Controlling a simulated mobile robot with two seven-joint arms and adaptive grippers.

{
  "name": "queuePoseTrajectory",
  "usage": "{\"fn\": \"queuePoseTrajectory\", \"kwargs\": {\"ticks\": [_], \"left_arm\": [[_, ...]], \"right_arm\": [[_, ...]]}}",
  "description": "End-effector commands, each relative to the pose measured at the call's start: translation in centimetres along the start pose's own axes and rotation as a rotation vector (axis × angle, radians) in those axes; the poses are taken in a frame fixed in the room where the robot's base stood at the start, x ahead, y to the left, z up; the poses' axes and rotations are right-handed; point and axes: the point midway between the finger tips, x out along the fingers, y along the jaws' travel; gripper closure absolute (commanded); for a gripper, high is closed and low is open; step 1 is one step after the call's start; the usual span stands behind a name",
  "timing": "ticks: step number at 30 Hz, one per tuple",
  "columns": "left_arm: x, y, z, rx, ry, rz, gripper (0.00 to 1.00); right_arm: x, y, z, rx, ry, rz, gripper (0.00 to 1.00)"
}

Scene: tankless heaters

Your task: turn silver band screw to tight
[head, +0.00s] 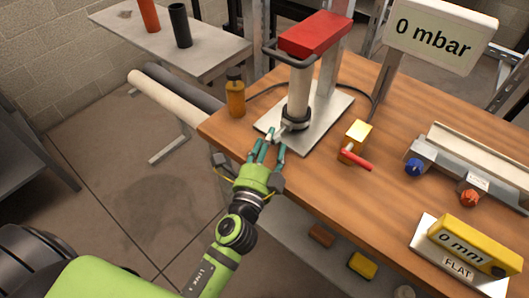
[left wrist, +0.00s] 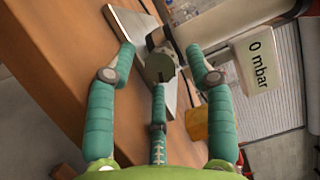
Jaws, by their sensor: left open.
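A white upright cylinder (head: 299,88) with a red top (head: 315,34) stands on a silver base plate (head: 318,127) on the wooden bench. A dark and silver band (head: 296,118) wraps its lower end, and a small silver screw (head: 282,132) juts from the band's near left side. My left gripper (head: 269,141) is open and empty at the bench's left edge, its teal fingers pointing at the screw, just short of it. In the left wrist view the band (left wrist: 160,66) shows between the spread fingers. Whether a fingertip touches the screw I cannot tell. My right gripper is out of view.
An amber bottle (head: 235,93) stands left of the plate. A brass valve with a red lever (head: 356,159) sits to the right, and a "0 mbar" display (head: 440,36) stands behind. A rail with blue and orange knobs and a yellow "0 mm" gauge (head: 470,242) are farther right.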

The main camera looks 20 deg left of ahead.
Motion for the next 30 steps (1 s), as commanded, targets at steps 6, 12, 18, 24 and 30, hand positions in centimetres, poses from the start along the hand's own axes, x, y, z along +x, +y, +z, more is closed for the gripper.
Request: {"fn": "queuePoseTrajectory", "kwargs": {"ticks": [6, 12, 18, 24, 30], "left_arm": [[-2.7, 0.1, 0.1, -0.001, -0.004, 0.005, 0.47], [-3.7, -0.2, 0.1, -0.004, -0.008, -0.008, 0.47], [-5.1, 0.1, 0.0, -0.005, -0.005, 0.007, 0.47], [-5.7, -0.2, -0.2, 0.001, 0.003, -0.001, 0.47], [-6.6, -0.2, -0.1, 0.003, 0.001, -0.004, 0.47]], "right_arm": [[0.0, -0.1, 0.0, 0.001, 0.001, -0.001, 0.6], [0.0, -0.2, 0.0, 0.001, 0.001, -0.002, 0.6], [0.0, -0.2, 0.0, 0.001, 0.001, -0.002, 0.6], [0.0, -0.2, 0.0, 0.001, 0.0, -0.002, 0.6], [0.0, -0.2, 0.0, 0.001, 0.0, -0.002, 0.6]]}}
